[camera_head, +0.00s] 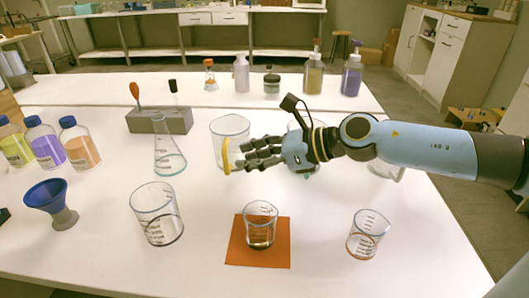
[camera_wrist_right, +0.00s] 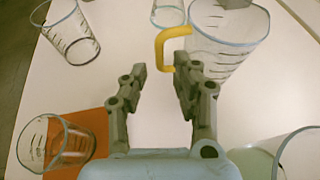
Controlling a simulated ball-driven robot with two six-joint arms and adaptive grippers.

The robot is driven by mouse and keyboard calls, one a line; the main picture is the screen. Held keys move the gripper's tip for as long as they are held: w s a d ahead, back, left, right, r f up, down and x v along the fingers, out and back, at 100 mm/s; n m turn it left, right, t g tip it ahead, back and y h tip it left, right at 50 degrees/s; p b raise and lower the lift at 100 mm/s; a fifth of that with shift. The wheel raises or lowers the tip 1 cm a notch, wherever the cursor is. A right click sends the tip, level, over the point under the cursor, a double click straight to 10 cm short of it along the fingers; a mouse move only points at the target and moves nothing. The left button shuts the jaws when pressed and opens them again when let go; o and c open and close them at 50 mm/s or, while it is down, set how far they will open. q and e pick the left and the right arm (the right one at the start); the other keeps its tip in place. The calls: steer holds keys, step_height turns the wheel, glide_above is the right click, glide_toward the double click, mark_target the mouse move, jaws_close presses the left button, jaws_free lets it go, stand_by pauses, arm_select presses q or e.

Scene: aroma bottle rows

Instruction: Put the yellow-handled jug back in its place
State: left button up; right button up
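The jug (camera_head: 230,128) is clear glass and stands upright near the middle of the white table. Its yellow handle (camera_head: 226,157) faces the front of the table. In the wrist view the jug (camera_wrist_right: 232,50) is at the upper right, with its yellow handle (camera_wrist_right: 160,46) just beyond my fingertips. My right gripper (camera_head: 246,154) comes in from the right, beside the handle. In the wrist view the right gripper (camera_wrist_right: 160,72) has its fingers apart with nothing between them; the handle looks close to the right finger, and contact cannot be told. My left gripper is not in view.
A small beaker (camera_head: 260,226) stands on an orange mat (camera_head: 277,255). Beakers (camera_head: 157,215) (camera_head: 368,233) stand left and right of it. A flask (camera_head: 167,155) is left of the jug. More glassware is partly hidden behind my right arm. A grey holder (camera_head: 158,121) stands behind the flask.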

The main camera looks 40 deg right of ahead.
steer(key=shift+v, duration=1.95)
